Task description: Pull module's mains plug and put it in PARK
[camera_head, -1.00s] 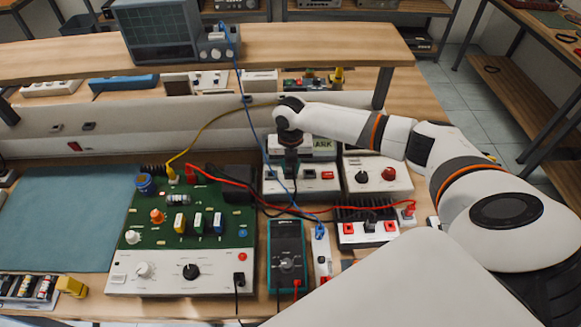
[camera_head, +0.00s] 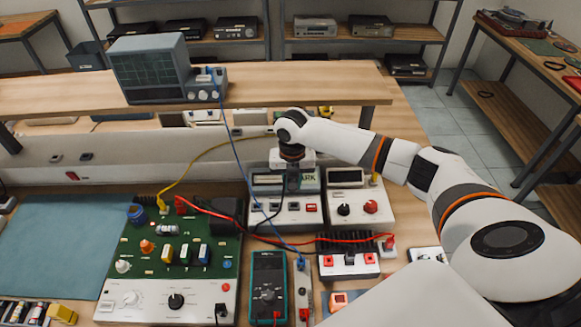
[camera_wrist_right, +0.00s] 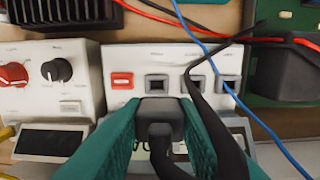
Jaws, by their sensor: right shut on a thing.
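My right gripper (camera_head: 292,184) is over the white strip box with PARK lettering behind it. In the right wrist view its teal fingers (camera_wrist_right: 158,130) are shut on a black plug (camera_wrist_right: 160,112), whose black cable bends away beneath. The plug is held close to a square socket (camera_wrist_right: 157,83) beside the red switch (camera_wrist_right: 122,80); I cannot tell whether it touches the box. The PARK label (camera_head: 307,177) is partly hidden by the gripper. The green-board module (camera_head: 180,250) stands to the left. My left gripper is not in view.
A white unit with knobs (camera_head: 355,208) stands right of the box, and a black heatsink unit (camera_head: 347,255) in front. A teal multimeter (camera_head: 268,288) lies nearer. Blue (camera_head: 240,160) and red (camera_head: 330,239) leads cross around the box. A blue mat (camera_head: 55,235) lies bare at left.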

